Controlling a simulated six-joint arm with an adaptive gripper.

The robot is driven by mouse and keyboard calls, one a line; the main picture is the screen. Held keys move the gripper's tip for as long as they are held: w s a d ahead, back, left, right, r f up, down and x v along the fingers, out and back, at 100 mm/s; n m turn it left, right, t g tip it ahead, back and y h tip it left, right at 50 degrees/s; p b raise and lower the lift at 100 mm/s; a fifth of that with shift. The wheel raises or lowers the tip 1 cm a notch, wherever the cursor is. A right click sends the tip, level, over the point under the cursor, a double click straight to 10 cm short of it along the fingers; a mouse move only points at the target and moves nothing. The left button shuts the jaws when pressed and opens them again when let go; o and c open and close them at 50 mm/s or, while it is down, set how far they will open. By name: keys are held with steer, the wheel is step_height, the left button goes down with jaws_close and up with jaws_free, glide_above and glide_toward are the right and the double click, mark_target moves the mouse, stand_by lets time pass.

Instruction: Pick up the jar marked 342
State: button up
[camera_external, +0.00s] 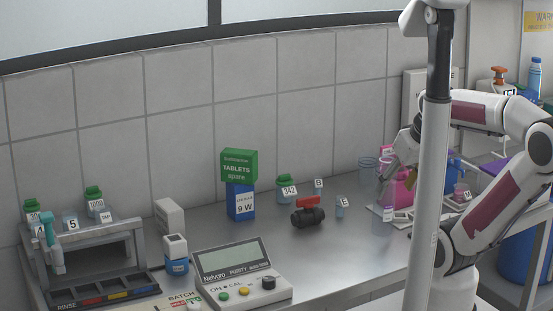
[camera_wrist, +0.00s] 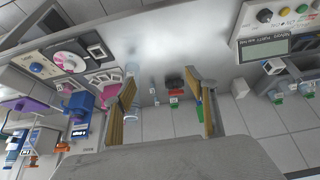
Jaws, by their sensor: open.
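The jar marked 342 (camera_external: 287,191) has a green lid and a white label. It stands upright on the grey bench near the tiled wall, between the blue-and-green tablets box (camera_external: 240,200) and the red-handled valve (camera_external: 308,212). My gripper (camera_external: 396,170) is open and well to the right of the jar, above the bench by the pink holder. In the wrist view my gripper (camera_wrist: 163,92) shows both fingers apart with nothing held. The valve (camera_wrist: 176,85) shows between them. A green patch beside the right finger may be the jar or the tablets box; I cannot tell which.
Small labelled cups (camera_external: 340,207) stand right of the jar. The meter (camera_external: 238,272), a white box (camera_external: 169,217) and a metal rack (camera_external: 95,250) with more green-lidded jars are to the left. The bench in front of the valve is clear.

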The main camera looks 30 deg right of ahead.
steer(key=shift+a, duration=0.1)
steer(key=w+a+m+g+y, duration=0.1)
steer(key=w+a+m+y, duration=0.7)
steer(key=a, duration=0.5)
steer(key=w+a+r+m+y, duration=0.1)
steer(key=w+a+m, duration=0.2)
steer(key=w, duration=0.6)
steer(key=m+t+h, duration=0.6)
steer(key=m+t, duration=0.3)
steer(key=m, duration=1.3)
glide_above(286, 193)
steer(key=s+d, duration=0.2)
steer(key=s, duration=0.1)
step_height(286, 193, down, 16)
steer(key=shift+s+d+f+m, duration=0.15)
steer(key=shift+d+f+m, duration=0.15)
steer(key=shift+d+f, duration=0.15)
steer(key=shift+r, duration=0.1)
